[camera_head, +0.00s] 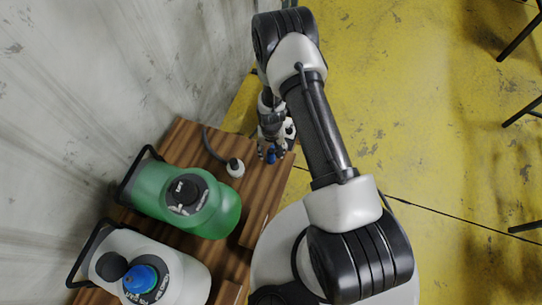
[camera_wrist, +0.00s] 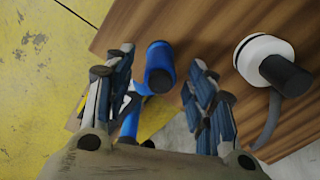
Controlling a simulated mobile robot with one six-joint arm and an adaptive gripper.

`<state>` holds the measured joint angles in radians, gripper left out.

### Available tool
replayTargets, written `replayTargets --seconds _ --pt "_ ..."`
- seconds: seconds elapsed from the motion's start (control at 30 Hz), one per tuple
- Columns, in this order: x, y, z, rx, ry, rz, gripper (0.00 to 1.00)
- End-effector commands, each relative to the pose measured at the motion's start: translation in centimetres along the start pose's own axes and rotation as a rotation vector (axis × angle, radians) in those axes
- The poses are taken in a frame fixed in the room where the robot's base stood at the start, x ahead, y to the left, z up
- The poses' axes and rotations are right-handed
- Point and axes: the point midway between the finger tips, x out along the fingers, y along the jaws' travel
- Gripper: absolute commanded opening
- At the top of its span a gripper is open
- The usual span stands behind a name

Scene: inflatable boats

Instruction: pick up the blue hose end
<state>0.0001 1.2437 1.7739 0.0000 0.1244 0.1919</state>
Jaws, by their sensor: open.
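The blue hose end (camera_wrist: 159,62) is a short blue cylinder with a dark rounded top in the wrist view. It lies in the gap between the fingers of my gripper (camera_wrist: 162,72), with visible space on both sides. My gripper is open. More blue parts show lower down between the fingers, partly hidden by the gripper body. In the head view the blue hose end (camera_head: 271,156) is a small blue spot right at the fingertips of my gripper (camera_head: 268,147), near the far right corner of the wooden surface.
A white and black hose end (camera_wrist: 268,62) with a grey hose stands beside it; it also shows in the head view (camera_head: 235,168). A green canister (camera_head: 150,190) and a white canister (camera_head: 185,285) stand on the wooden surface (camera_head: 185,140). A grey wall is left; yellow floor lies right.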

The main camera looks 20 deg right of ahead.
Motion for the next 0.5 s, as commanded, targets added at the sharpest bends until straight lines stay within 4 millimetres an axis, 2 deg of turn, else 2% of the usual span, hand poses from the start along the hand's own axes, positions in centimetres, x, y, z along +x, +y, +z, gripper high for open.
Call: replayTargets --seconds 0.03,0.13,0.37,0.5 --pt "1.2 0.0 0.0 0.0 -0.001 0.0 0.51" --pt "2.2 0.0 0.0 0.0 0.0 0.0 0.51" --pt "2.3 0.0 0.0 0.0 0.001 0.0 0.51" --pt "2.3 0.0 0.0 0.0 0.001 0.0 0.42"
